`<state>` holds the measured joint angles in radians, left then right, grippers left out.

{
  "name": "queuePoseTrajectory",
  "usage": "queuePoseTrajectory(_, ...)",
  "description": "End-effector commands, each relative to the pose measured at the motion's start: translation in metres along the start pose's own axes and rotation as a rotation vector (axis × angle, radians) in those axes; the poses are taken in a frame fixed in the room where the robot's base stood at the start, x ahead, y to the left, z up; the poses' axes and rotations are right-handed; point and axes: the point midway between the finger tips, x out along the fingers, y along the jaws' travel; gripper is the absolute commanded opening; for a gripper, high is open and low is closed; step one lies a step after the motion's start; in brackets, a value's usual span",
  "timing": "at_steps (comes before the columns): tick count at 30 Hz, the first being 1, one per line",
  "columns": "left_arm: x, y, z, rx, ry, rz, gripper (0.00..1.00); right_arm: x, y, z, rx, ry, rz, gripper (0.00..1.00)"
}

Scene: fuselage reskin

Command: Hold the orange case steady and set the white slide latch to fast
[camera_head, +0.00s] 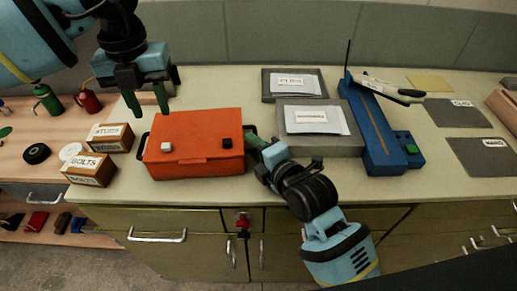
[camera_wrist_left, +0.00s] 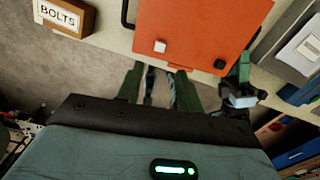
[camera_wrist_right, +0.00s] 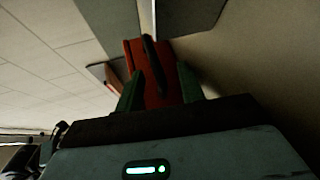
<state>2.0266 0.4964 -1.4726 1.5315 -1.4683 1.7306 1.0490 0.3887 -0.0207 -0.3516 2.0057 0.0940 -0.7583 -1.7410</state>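The orange case (camera_head: 198,163) lies closed on the bench. The white slide latch (camera_head: 167,147) is on its left part and a black latch (camera_head: 227,143) on its right; the latch setting cannot be read. My left gripper (camera_head: 148,110) is open and empty, raised above the case's back left. In the left wrist view the white latch (camera_wrist_left: 160,46) lies beyond the gap between the fingers. My right gripper (camera_head: 257,142) is at the case's right end. In the right wrist view its fingers stand apart, with the case's black handle (camera_wrist_right: 155,65) between them; contact is not visible.
Wooden boxes labelled BOLTS (camera_head: 90,168) and STUDS (camera_head: 110,137) stand close left of the case. Grey blocks with papers (camera_head: 318,145) and a blue tool (camera_head: 378,140) stand to the right. The bench's front edge is just before the case.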

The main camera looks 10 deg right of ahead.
Motion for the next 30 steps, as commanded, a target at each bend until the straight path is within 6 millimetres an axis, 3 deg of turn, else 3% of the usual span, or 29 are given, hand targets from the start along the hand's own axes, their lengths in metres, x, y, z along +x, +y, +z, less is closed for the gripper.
queuePoseTrajectory(1,0.0,-0.0001,0.0,0.0,0.0,0.0,0.36,-0.0001,0.0,0.0,0.0,0.0,0.0,0.33)
queuePoseTrajectory(9,0.0,-0.0001,0.0,0.0,0.0,0.0,0.36,-0.0003,0.0,0.0,0.0,0.0,0.0,0.0)
queuePoseTrajectory(14,-0.0001,-0.0001,0.0,0.0,0.0,0.0,0.35,-0.0003,0.0,-0.0001,0.0,0.0,0.0,0.0)
queuePoseTrajectory(22,0.0002,-0.0005,-0.0001,-0.011,0.001,-0.003,0.0,-0.0002,-0.0006,0.0,0.001,0.0,-0.002,0.0)
queuePoseTrajectory(30,0.0022,-0.0078,-0.0013,-0.262,0.016,-0.062,0.0,-0.0002,-0.0014,-0.0001,0.002,0.0,-0.004,0.0)
